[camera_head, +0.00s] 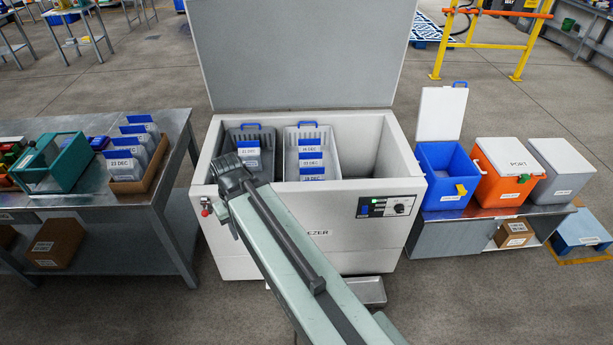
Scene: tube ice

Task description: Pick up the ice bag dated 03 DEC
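An open white chest freezer (292,250) stands in the middle. In it a light grey basket (331,140) holds several ice bags with blue tops in a row. The middle bag's label (311,163) seems to read 03 DEC, though the print is small. The bag behind (311,149) and the one in front (313,179) carry other DEC dates, hard to read. A dark grey basket (232,137) to the left holds bags too, one label (248,145) seeming to read 21 DEC. My gripper (232,168) is above the freezer's left front; its fingers are not clear.
The raised freezer lid (300,60) stands behind. A metal table (95,200) at left bears a teal crate (50,165) and a brown box of dated bags (150,175). Blue (443,182), orange (502,178) and grey (560,175) coolers stand right. The freezer's right compartment shows bare walls.

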